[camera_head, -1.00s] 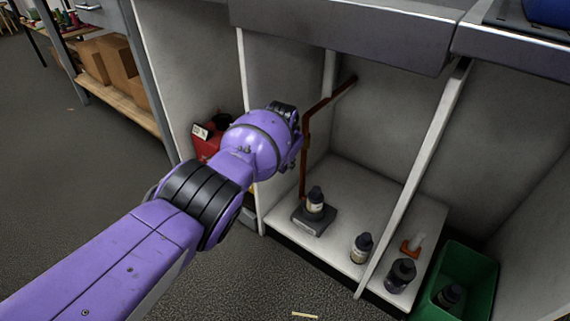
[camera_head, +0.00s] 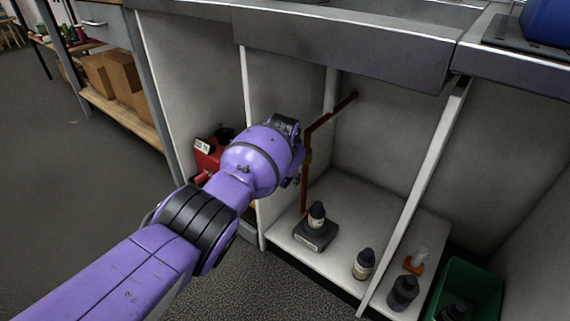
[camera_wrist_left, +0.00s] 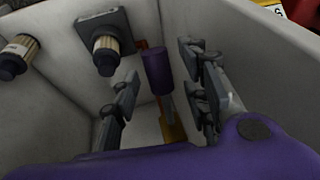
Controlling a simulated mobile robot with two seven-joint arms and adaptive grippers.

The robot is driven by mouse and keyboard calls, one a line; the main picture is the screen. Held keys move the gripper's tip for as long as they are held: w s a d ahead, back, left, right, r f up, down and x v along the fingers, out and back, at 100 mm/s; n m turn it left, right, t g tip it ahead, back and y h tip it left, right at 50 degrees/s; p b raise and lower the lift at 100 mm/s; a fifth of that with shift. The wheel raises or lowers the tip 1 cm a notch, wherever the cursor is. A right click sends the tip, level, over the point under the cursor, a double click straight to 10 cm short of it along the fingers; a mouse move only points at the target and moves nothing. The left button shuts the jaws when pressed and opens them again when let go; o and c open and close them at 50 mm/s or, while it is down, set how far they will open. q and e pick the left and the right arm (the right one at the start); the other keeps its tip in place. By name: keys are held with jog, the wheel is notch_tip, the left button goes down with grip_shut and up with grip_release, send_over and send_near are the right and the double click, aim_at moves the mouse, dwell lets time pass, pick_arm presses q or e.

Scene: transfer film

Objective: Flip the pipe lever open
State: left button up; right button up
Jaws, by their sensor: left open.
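A brown-orange pipe (camera_head: 307,178) stands in the middle compartment, with a slanting upper part reaching to the back right. In the left wrist view, a lever with a purple handle (camera_wrist_left: 157,72) and a metal bar (camera_wrist_left: 168,106) shows in front of the orange pipe (camera_wrist_left: 173,128). My left gripper (camera_wrist_left: 163,92) is open, with its fingers on both sides of the lever. I cannot tell from this view whether a finger touches it. In the head view my purple wrist hides most of the gripper and the lever. My right gripper is not in view.
A bottle stands on a grey scale (camera_head: 316,234) beside the pipe's foot. A bottle (camera_head: 363,264), a darker bottle (camera_head: 402,292) and a green bin (camera_head: 474,283) lie to the right. White partitions (camera_head: 421,187) bound the compartment. A red object (camera_head: 207,155) stands left.

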pick_arm(q)
jog(key=v, duration=1.1)
jog(key=shift+s+d, duration=0.1)
